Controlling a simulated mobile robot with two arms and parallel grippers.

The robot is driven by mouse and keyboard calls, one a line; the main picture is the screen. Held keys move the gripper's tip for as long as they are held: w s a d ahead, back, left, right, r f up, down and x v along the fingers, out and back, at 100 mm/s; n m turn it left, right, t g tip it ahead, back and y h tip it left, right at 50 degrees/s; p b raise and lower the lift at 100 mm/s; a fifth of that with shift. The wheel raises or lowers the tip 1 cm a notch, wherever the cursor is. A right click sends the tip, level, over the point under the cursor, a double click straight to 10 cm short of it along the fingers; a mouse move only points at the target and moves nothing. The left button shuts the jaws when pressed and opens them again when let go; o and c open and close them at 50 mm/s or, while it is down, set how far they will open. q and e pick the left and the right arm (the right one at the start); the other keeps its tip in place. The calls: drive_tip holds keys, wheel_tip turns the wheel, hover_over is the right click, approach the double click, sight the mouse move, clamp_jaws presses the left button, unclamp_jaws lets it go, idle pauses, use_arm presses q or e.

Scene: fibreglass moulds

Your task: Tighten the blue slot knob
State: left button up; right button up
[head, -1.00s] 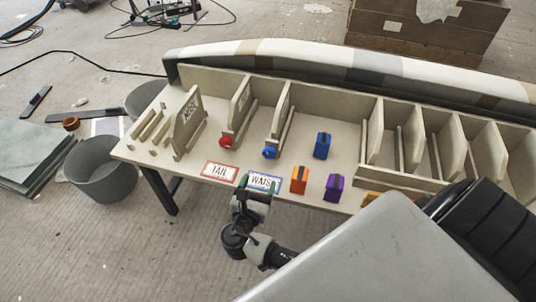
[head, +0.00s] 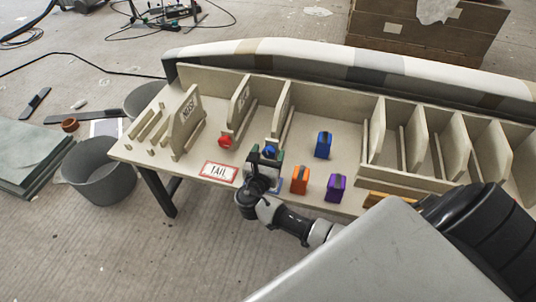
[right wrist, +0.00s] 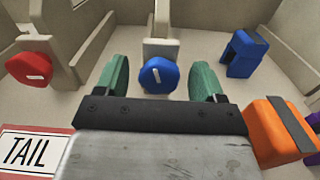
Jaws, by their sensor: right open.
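The blue slot knob (right wrist: 159,76) has a white mark on its face and sits at the front of a slot divider. In the head view the knob (head: 268,152) shows just beyond my right gripper (head: 266,157). In the right wrist view the green fingers of my right gripper (right wrist: 162,84) are open, one on each side of the knob, with a visible gap on both sides. The gripper covers most of the WAIST card in the head view. My left gripper is not in view.
A red knob (right wrist: 30,69) is on the divider to the left. A blue block (head: 323,145), an orange block (head: 299,180) and a purple block (head: 336,187) stand to the right. The TAIL card (head: 219,172) lies at the table's front edge.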

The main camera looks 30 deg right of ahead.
drive_tip(key=c, duration=0.9)
drive_tip(key=shift+m, duration=0.3)
